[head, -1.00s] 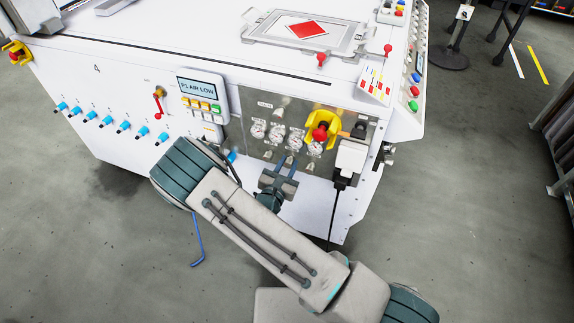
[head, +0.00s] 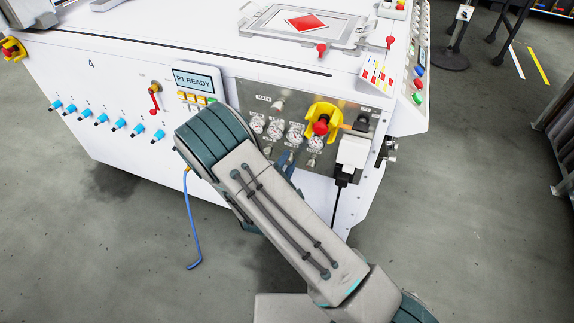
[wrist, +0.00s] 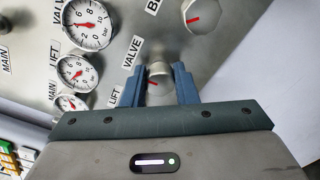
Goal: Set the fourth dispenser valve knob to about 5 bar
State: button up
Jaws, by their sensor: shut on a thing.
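In the wrist view my gripper (wrist: 160,90) is shut on a silvery round knob (wrist: 160,68) beside a VALVE label; a red mark shows on the knob. The VALVE gauge (wrist: 86,22) has its red needle pointing left, short of the 6; I cannot read the exact value. In the head view my gripper (head: 287,160) is at the lower part of the metal gauge panel (head: 345,101), mostly hidden by my forearm. The held knob cannot be made out there.
A neighbouring knob (wrist: 196,14) is close to the held one. A yellow-guarded red emergency button (head: 320,127) and a white plug (head: 352,150) with a black cable are right of my gripper. Several blue-handled valves (head: 118,125) line the machine's left side. The display (head: 194,82) reads P1 READY.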

jog(key=shift+a+f+m+b, duration=0.1)
jog(key=shift+m+b, duration=0.2)
jog(key=shift+m, duration=0.3)
jog(key=o, duration=1)
jog(key=p+v, duration=0.1)
jog(key=v, duration=1.3)
